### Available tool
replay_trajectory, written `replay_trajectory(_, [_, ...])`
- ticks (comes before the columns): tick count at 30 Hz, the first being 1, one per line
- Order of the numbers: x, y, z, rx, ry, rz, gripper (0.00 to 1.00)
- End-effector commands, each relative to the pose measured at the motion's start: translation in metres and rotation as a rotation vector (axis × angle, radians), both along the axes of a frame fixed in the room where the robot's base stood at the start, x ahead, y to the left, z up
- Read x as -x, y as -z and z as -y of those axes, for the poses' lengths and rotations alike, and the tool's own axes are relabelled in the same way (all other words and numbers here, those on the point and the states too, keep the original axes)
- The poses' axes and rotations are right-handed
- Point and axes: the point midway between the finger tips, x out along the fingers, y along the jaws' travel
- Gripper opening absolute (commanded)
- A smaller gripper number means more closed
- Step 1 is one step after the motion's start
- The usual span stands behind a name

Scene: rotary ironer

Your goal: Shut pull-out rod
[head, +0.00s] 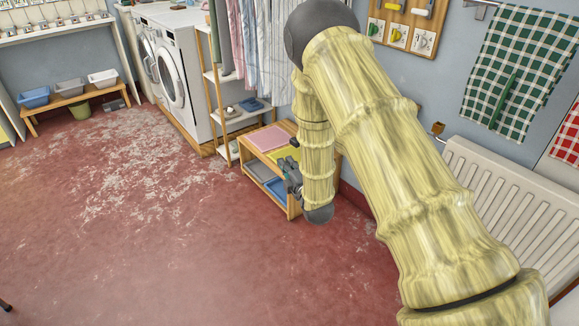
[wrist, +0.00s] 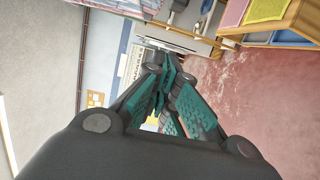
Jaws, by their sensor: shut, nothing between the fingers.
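I cannot pick out the pull-out rod for certain in either view; my arm hides part of the wall and the space behind it. My gripper (head: 293,178) hangs in front of the low wooden shelf unit (head: 292,211) in the head view, partly covered by my own forearm. In the wrist view my gripper (wrist: 166,78) shows its teal-padded fingers drawn together with nothing between them. It points into open room there, apart from the shelf unit, which shows at the upper right (wrist: 300,22).
Pink cloth (head: 268,138) lies on the shelf unit. A tall rack (head: 212,80) and hanging clothes (head: 265,45) stand behind, left of my arm. A white radiator (head: 520,195) and checked towel (head: 515,70) are at right. The red floor (head: 130,220) at left is mostly clear.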

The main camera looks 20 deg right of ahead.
Motion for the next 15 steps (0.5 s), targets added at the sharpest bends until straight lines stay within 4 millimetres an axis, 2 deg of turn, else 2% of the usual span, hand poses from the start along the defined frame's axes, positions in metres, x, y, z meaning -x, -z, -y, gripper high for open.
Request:
replay_trajectory(12, [-0.07,0.0,-0.007,-0.003,0.001,-0.001,0.0])
replay_trajectory(15, [-0.073,0.0,0.007,-0.003,0.003,-0.002,0.0])
